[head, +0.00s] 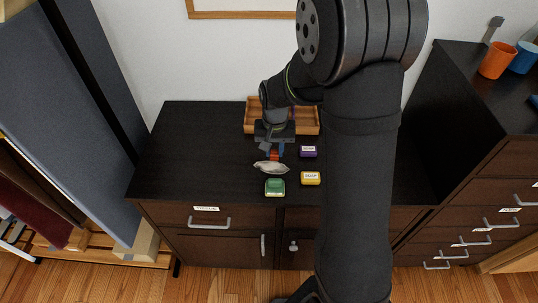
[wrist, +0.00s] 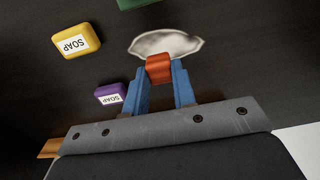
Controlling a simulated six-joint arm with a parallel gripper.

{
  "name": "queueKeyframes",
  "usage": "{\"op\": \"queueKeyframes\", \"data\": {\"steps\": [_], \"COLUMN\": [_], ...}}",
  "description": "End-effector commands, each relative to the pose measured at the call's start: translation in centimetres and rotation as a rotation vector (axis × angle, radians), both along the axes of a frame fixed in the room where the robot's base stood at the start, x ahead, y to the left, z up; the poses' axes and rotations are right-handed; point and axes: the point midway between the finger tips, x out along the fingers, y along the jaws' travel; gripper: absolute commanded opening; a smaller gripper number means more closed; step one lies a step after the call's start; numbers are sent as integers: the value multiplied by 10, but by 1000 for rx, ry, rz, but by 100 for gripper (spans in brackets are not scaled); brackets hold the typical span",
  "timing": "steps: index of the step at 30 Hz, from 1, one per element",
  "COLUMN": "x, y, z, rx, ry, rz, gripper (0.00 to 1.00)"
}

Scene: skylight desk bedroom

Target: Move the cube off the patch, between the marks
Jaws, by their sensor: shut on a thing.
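A red-orange cube (head: 274,155) sits between the blue fingers of my gripper (head: 273,151), which is shut on it. In the wrist view the cube (wrist: 159,69) shows between the fingertips (wrist: 160,78). A pale grey-white patch (head: 270,168) with an uneven outline lies on the dark desk top, just in front of the cube in the head view. In the wrist view the cube overlaps the near edge of the patch (wrist: 165,42). I cannot tell whether the cube touches the surface or is lifted. I cannot make out any marks for certain.
A purple soap (head: 308,152) and a yellow soap (head: 311,178) lie right of the patch. A green block (head: 275,187) lies in front. A wooden tray (head: 307,122) stands behind my gripper. The desk top's left side (head: 190,155) is clear.

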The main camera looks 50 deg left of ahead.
Motion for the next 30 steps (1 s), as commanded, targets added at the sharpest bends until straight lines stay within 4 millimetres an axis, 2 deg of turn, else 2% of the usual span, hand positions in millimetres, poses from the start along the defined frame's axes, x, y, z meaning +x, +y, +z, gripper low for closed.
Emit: {"op": "queueKeyframes", "data": {"steps": [3, 9, 14, 17, 20, 23, 30], "x": [15, 35, 45, 50, 60, 75, 117], "y": [-26, -62, -79, -81, -69, -46, 29], "z": [18, 42, 54, 58, 61, 63, 65], "rx": [1, 2, 1, 1, 0, -1, -1], "ry": [-1, -2, -1, -1, 0, 1, 1], "rz": [-7, -5, -4, -2, 0, 1, 1], "gripper": [3, 3, 3, 3, 3, 3, 3]}}
